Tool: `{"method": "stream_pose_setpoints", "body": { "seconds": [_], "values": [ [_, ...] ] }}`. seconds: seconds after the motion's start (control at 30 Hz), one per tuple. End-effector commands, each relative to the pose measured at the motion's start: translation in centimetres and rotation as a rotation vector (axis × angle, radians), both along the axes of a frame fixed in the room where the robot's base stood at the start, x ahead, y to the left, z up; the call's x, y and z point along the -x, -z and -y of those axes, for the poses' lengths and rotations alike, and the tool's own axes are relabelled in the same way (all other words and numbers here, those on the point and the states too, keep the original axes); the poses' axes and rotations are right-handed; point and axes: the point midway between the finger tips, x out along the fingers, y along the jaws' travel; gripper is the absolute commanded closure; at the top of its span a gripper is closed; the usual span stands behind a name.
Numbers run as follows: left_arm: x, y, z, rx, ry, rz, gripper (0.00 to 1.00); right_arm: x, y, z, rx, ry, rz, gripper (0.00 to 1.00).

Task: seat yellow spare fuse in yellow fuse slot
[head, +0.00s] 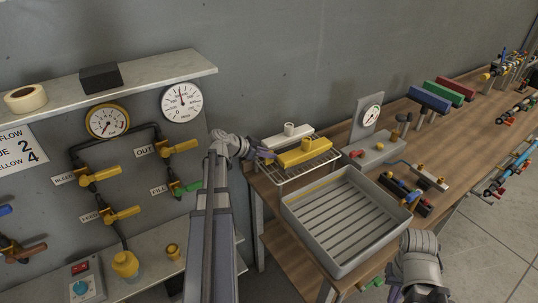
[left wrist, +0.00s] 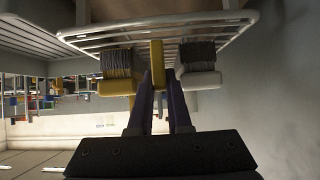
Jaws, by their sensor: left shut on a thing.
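My left gripper (head: 265,154) is at the left end of a white wire rack on the wooden bench. In the left wrist view its purple fingers (left wrist: 158,105) are shut on a small upright yellow piece, which I take to be the yellow spare fuse (left wrist: 156,62). In the head view the piece is mostly hidden by the gripper. A dark block (head: 408,197) with small blue, yellow and red parts lies beyond the tray; I cannot tell whether it holds the yellow fuse slot. My right gripper (head: 420,292) is at the lower edge, its fingers unclear.
The wire rack (head: 283,181) carries a yellow brush (head: 303,152) and a white brush (head: 285,138), close beside my left fingers. A grey ribbed tray (head: 300,222) stands in front, empty. A gauge stand (head: 366,118) is behind. The valve panel (head: 146,172) is at left.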

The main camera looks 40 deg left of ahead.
Motion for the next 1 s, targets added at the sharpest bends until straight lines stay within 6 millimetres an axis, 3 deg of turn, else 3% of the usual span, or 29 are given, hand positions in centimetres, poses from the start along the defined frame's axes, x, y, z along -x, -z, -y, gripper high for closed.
{"method": "stream_pose_setpoints", "body": {
  "seconds": [0.6, 0.77, 1.0],
  "values": [
    [0.0, -8.9, 0.0, 0.0, 0.0, 0.0, 1.0, 0.0, -8.9, 0.0, 0.0, -0.001, 0.0, 1.0],
    [0.0, -9.3, 0.0, 0.0, 0.0, 0.0, 1.0, 0.0, -9.3, 0.0, 0.0, -0.002, 0.0, 1.0],
    [0.0, -8.1, 0.0, 0.0, 0.0, 0.0, 1.0, 0.0, -8.1, 0.0, 0.0, -0.001, 0.0, 1.0]
  ]
}}
